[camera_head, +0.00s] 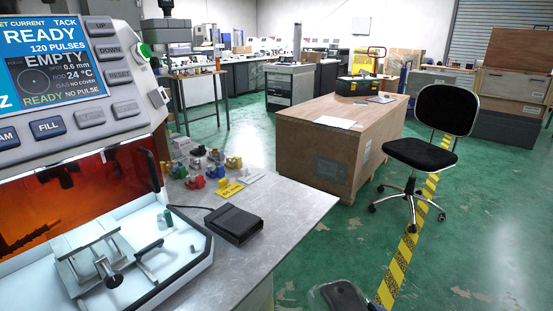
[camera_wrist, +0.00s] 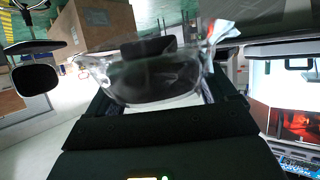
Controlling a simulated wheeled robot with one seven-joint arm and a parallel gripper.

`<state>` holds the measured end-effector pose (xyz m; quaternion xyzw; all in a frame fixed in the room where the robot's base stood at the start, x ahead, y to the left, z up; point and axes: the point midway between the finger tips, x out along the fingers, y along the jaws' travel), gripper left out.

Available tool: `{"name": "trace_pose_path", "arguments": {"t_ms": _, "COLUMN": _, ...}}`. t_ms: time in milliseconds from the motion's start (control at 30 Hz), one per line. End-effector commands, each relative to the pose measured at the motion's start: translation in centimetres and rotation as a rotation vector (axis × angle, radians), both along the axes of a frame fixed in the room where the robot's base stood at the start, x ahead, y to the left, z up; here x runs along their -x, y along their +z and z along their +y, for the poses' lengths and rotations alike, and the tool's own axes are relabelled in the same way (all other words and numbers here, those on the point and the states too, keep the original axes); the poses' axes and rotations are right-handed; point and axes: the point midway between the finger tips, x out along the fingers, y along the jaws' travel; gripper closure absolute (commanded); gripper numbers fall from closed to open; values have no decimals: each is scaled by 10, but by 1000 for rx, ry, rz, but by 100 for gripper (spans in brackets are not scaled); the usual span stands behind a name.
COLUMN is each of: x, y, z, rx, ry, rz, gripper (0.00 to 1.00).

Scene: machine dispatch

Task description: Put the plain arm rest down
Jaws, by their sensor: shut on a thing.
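My gripper (camera_wrist: 155,98) is shut on a dark pad with clear, see-through edges, which I take to be the plain arm rest (camera_wrist: 150,75). In the wrist view it lies across the jaws. In the head view a dark piece with clear edges (camera_head: 345,296), apparently the same thing, shows at the bottom edge, over the green floor and right of the bench. Its lower part is cut off there, and the jaws are not visible in that view. The grey bench top (camera_head: 285,208) is to its left, apart from it in the picture.
A black box-like device (camera_head: 235,224) with a cable lies on the bench. The machine (camera_head: 100,150) fills the left. The bench's front right is bare. A chair (camera_head: 420,155) and wooden crate table (camera_head: 330,150) stand beyond.

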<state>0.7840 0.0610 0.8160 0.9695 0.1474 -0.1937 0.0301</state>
Motion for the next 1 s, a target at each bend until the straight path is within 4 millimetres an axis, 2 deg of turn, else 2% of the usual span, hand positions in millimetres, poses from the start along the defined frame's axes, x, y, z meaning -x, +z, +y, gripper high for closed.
{"name": "trace_pose_path", "arguments": {"t_ms": 33, "x": 1, "y": -25, "z": -14, "rx": -1, "ry": -62, "rz": 8, "gripper": 55}}
{"name": "trace_pose_path", "arguments": {"t_ms": 100, "x": 5, "y": -51, "z": -29, "rx": -1, "ry": -133, "rz": 7, "gripper": 55}}
{"name": "trace_pose_path", "arguments": {"t_ms": 200, "x": 12, "y": -83, "z": -45, "rx": -1, "ry": -212, "rz": 5, "gripper": 55}}
{"name": "trace_pose_path", "arguments": {"t_ms": 333, "x": 22, "y": -108, "z": -57, "rx": -2, "ry": -275, "rz": 0, "gripper": 55}}
{"name": "trace_pose_path", "arguments": {"t_ms": 500, "x": 27, "y": -120, "z": -60, "rx": 0, "ry": -301, "rz": -3, "gripper": 55}}
{"name": "trace_pose_path", "arguments": {"t_ms": 1000, "x": 27, "y": -119, "z": -61, "rx": -1, "ry": -303, "rz": -5, "gripper": 55}}
